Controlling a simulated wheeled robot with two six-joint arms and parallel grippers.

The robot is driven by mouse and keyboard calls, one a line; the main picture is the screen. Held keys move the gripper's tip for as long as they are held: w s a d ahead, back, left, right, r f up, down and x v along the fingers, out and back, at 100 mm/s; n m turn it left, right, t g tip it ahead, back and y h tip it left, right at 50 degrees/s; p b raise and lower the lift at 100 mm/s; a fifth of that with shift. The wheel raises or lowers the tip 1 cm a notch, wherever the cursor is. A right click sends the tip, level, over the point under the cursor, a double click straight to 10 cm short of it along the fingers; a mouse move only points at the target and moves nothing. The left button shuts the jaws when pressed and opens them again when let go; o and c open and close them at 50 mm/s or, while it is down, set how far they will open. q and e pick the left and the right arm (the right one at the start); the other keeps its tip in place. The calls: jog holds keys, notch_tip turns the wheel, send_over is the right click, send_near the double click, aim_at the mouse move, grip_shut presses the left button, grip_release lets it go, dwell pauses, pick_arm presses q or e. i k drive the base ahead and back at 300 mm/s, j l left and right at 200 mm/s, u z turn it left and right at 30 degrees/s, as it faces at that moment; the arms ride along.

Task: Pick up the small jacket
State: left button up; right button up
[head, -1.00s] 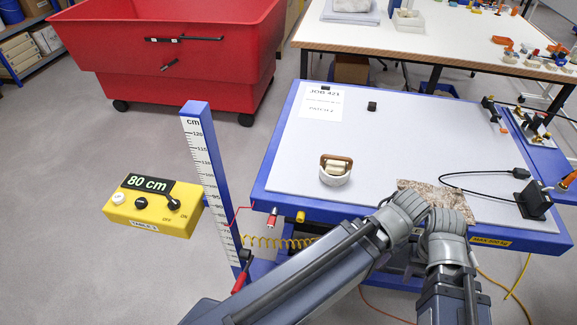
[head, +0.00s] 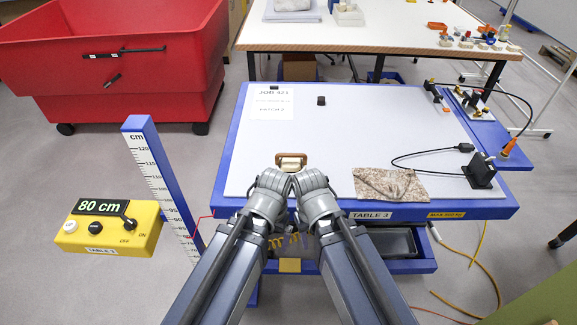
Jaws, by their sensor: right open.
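The small jacket (head: 291,160) is on the pale top of the table near its front edge.
A height post (head: 160,180) and yellow control box (head: 110,228) stand left. A red bin (head: 110,65) is behind.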

aim_at(291, 163)
jog(key=i+l, duration=0.75)
jog(key=l, duration=0.15)
jog(key=u, duration=0.05)
